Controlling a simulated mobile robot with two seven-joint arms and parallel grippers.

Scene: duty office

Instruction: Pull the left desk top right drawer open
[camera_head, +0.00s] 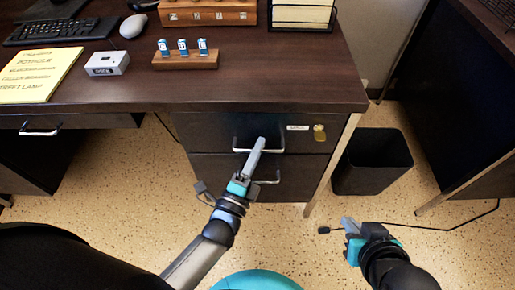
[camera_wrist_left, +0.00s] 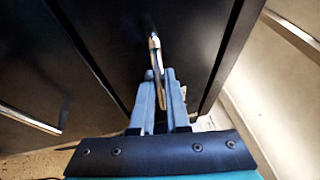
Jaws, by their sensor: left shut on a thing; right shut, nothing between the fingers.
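The top right drawer (camera_head: 215,128) of the left desk has a dark front with a silver bar handle (camera_head: 281,146), a white label and a brass lock. Its front looks about flush with the desk; I cannot tell any gap. My left gripper (camera_head: 258,145) is shut on the handle, its fingers pointing at the drawer front. In the left wrist view the handle (camera_wrist_left: 154,44) runs between the two fingers (camera_wrist_left: 163,76). My right gripper (camera_head: 348,222) is shut and empty, above the floor at the lower right.
A lower drawer (camera_head: 215,168) with its own handle sits beneath. A black bin (camera_head: 372,160) stands right of the desk leg (camera_head: 332,165). A cable lies on the floor near my right gripper. The desk top (camera_head: 280,75) holds a keyboard, mouse, yellow sign and stamp rack.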

